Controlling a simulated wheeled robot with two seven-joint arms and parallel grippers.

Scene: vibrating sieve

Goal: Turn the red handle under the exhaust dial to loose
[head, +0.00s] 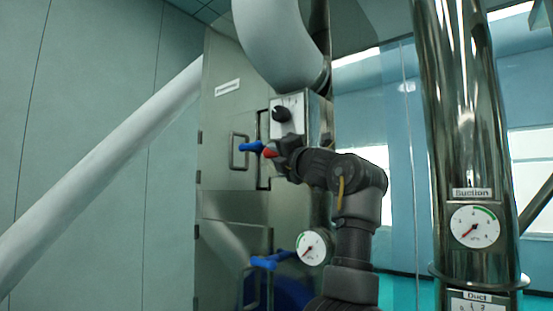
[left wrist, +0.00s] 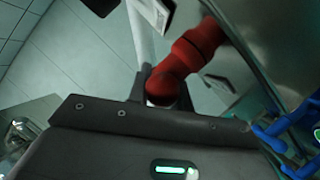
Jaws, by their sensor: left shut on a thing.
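A red handle (head: 270,152) shows as a small red tip just below a box with a black dial knob (head: 280,113); most of it is hidden behind my gripper. I cannot read the lettering on the dial. My left gripper (head: 281,154) is at the handle and shut on it. In the left wrist view the red handle (left wrist: 193,52) is a thick bent red piece, and its near end sits between the fingers of my left gripper (left wrist: 160,92). My right gripper is not in view.
Another blue handle (head: 271,262) is lower, beside a round gauge (head: 311,248). A steel column with a Suction gauge (head: 474,226) stands right. A cabinet door handle (head: 236,151) is left.

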